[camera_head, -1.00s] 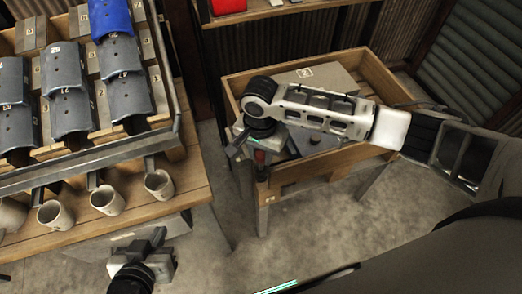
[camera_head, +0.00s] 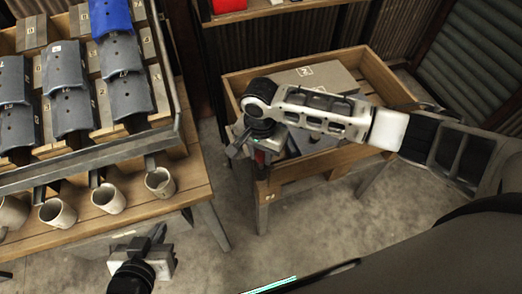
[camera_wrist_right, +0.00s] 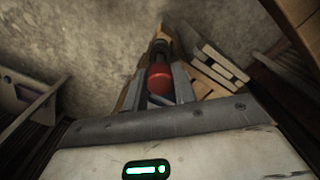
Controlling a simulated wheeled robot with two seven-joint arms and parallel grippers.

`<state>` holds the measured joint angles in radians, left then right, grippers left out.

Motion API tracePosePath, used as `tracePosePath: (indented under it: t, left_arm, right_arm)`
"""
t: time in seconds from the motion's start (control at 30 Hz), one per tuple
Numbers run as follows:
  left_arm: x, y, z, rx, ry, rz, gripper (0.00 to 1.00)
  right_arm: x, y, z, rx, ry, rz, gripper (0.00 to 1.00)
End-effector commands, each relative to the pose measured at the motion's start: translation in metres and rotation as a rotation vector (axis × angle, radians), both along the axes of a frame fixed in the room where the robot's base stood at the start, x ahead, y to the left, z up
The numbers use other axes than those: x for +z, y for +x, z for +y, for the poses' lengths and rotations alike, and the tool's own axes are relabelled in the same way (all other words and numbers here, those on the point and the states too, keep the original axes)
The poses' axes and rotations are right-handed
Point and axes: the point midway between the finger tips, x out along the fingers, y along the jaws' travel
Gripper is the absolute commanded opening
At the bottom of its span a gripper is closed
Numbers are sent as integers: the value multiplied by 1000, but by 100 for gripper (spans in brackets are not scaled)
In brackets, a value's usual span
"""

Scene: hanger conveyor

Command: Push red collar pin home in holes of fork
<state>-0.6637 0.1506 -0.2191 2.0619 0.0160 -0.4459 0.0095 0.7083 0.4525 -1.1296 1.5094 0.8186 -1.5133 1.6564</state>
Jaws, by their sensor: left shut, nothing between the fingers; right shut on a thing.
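My right gripper (camera_head: 240,146) is at the left front corner of the wooden bin, pointing down and left. In the right wrist view its fingers (camera_wrist_right: 163,92) are shut on the red collar pin (camera_wrist_right: 160,79), whose rounded red part sits between them. A dark part (camera_wrist_right: 161,47) shows just beyond the red collar; I cannot tell whether it is pin shank or fork. The fork cannot be clearly made out, so how far the pin sits in its holes is unclear. My left gripper (camera_head: 157,234) is shut and empty, low in the head view, below the left table.
The wooden bin (camera_head: 335,168) holds a grey block (camera_head: 318,78). The left table (camera_head: 186,180) carries a rack of grey curved pieces (camera_head: 66,62), one blue piece (camera_head: 110,16) and several cups (camera_head: 108,197) at its front edge. Open floor lies between table and bin.

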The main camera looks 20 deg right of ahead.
Motion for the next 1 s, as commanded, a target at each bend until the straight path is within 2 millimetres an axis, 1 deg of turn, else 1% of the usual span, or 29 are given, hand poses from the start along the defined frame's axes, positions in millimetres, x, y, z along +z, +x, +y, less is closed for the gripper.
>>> tracePosePath:
  t: [0.6, 1.0]
  left_arm:
    - [0, 0, 0, 0, 0, 0, 0]
    - [0, 0, 0, 0, 0, 0, 0]
  right_arm:
    - [-9, 0, 0, -1, 1, 0, 7]
    - [-9, 0, 0, 0, 1, 0, 7]
